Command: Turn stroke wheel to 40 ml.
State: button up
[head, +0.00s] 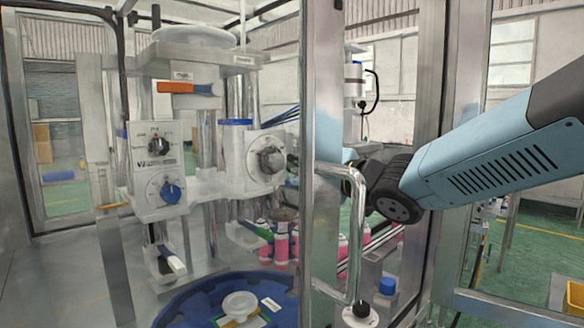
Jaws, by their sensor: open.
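A dark grey ribbed wheel (271,160) sits on a white round housing at the right side of the filling machine and looks like the stroke wheel. Its scale marks are too small to read. My light blue arm comes in from the right, with its dark wrist joint beside the door handle. My gripper (292,162) is mostly hidden behind the door post. Only a small grey part shows just right of the wheel, open. I cannot tell whether it touches the wheel.
The steel door post (320,80) and bent handle (357,230) stand close to my arm. A panel with a blue knob (170,193) is left of the wheel. A blue rotary table (190,305) lies below. Several pink bottles (282,245) stand behind.

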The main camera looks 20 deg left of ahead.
jog(key=v, duration=0.7)
dwell(0.4)
